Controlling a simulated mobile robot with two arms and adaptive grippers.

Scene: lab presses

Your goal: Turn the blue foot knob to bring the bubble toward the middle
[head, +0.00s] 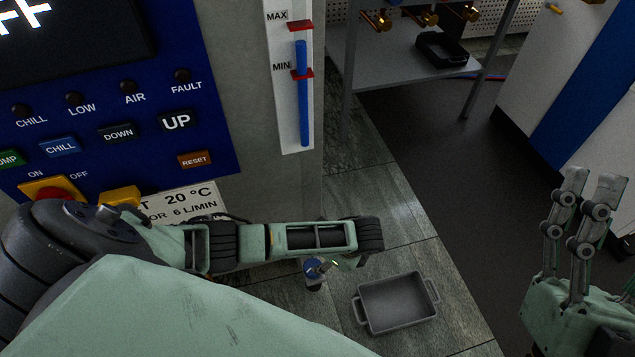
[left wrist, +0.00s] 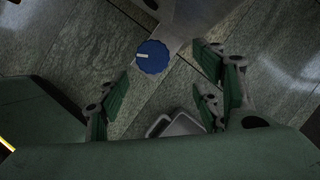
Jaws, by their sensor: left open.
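The blue foot knob (left wrist: 152,56) shows in the left wrist view with a white mark on its left side. It sits low by the floor, next to a grey metal part. In the head view the knob (head: 313,274) is partly visible just below my left forearm. My left gripper (left wrist: 164,88) is open, with its green-padded fingers on either side of the knob in the picture and apart from it. My right gripper (head: 591,178) is at the right of the head view, with two upright fingers close together; its opening is unclear. I cannot make out the bubble.
A grey two-handled tray (head: 397,302) lies on the tiled floor right of the knob. A blue control panel (head: 110,90) and a level gauge (head: 297,80) stand on the machine at left. A metal shelf (head: 415,62) stands behind. The dark floor in the middle is clear.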

